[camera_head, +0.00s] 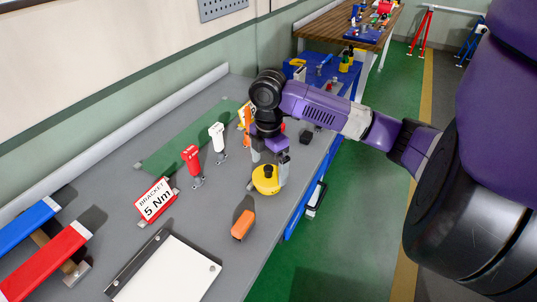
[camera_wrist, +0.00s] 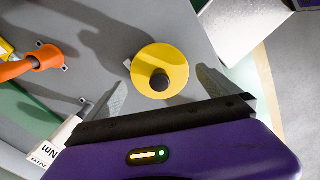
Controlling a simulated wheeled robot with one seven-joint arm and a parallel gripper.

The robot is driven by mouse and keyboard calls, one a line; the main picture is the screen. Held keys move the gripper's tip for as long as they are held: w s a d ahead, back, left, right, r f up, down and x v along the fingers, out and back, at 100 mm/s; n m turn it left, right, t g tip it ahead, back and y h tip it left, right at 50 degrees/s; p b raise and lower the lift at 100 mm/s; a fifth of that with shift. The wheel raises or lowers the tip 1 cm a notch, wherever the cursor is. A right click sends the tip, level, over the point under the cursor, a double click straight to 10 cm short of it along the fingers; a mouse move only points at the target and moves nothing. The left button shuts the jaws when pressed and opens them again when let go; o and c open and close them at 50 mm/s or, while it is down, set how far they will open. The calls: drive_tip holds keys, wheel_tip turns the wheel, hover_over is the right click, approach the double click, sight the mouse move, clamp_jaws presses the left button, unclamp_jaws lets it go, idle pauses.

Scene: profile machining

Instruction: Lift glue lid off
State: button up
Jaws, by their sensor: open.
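The glue lid (camera_head: 264,184) is a round yellow disc with a dark knob, on the grey bench in the head view. In the wrist view the yellow lid (camera_wrist: 144,58) and its black knob (camera_wrist: 159,80) show from above, near the middle. My gripper (camera_head: 270,166) points down over the lid, with its fingers spread. In the wrist view my gripper (camera_wrist: 162,80) has one finger on each side of the knob, with gaps on both sides. I see no contact with the lid. What is under the lid is hidden.
A red-handled tool (camera_head: 191,158), a white-handled tool (camera_head: 217,135) and an orange one (camera_head: 246,121) stand left of my gripper. A "BRACKET 5 Nm" sign (camera_head: 156,200) and an orange block (camera_head: 243,225) are nearer. The bench's right edge is close to the lid.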

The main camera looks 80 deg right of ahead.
sight(268, 168)
drive_tip(key=shift+f, duration=1.1)
drive_tip(key=c, duration=1.3)
drive_tip(key=shift+r+p, duration=1)
drive_tip(key=shift+r, duration=0.25)
drive_tip(key=shift+c, duration=0.2)
drive_tip(key=shift+r+p, duration=1.5)
drive_tip(key=shift+r, duration=0.45)
